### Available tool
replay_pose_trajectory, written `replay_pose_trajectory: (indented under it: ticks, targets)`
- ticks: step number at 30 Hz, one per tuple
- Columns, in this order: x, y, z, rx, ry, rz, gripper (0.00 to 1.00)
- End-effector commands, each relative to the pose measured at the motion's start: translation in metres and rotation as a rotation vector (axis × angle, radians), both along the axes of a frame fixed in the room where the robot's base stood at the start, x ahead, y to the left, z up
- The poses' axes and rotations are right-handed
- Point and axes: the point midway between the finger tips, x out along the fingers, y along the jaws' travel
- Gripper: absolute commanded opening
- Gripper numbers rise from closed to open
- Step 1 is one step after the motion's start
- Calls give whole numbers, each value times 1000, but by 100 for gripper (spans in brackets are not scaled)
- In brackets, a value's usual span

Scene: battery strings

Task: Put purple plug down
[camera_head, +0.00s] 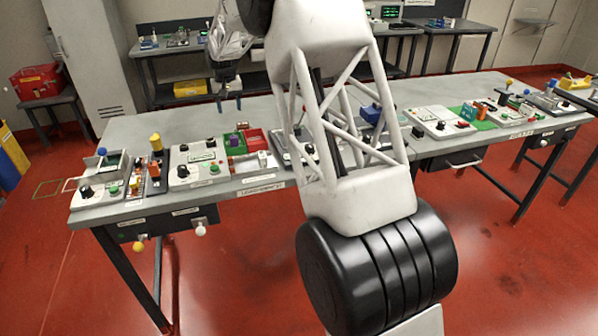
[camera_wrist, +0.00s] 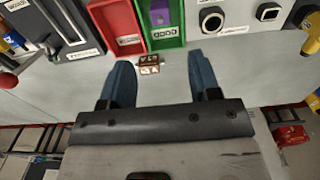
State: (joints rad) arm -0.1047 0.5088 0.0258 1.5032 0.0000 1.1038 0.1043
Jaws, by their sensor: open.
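The purple plug (camera_wrist: 160,13) lies inside the green tray (camera_wrist: 164,42) at the top of the wrist view. In the head view the purple plug (camera_head: 243,126) shows small in the green tray (camera_head: 233,148), on the left part of the long table. My gripper (camera_wrist: 165,92) is open and empty, its two blue fingers well apart.
A red tray (camera_wrist: 117,22) adjoins the green tray. A small brown-and-white labelled block (camera_wrist: 149,64) sits near the trays' edge. Grey control panels (camera_head: 198,167) stand to the left in the head view.

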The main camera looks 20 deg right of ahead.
Motion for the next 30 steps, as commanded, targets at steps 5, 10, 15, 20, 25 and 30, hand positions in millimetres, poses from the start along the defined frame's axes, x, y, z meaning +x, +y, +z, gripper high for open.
replay_pose_trajectory:
  ticks: [5, 10, 15, 20, 25, 30]
  targets:
    - [-11, -3, 10, 0, -6, -1, 57]
    - [-35, -11, 29, 1, -16, -2, 57]
    - [-72, -21, 53, 2, -30, -3, 57]
    - [-110, -30, 75, 2, -44, -4, 57]
    - [-152, -39, 95, 2, -60, -5, 57]
    - [-195, -48, 110, 3, -74, -7, 57]
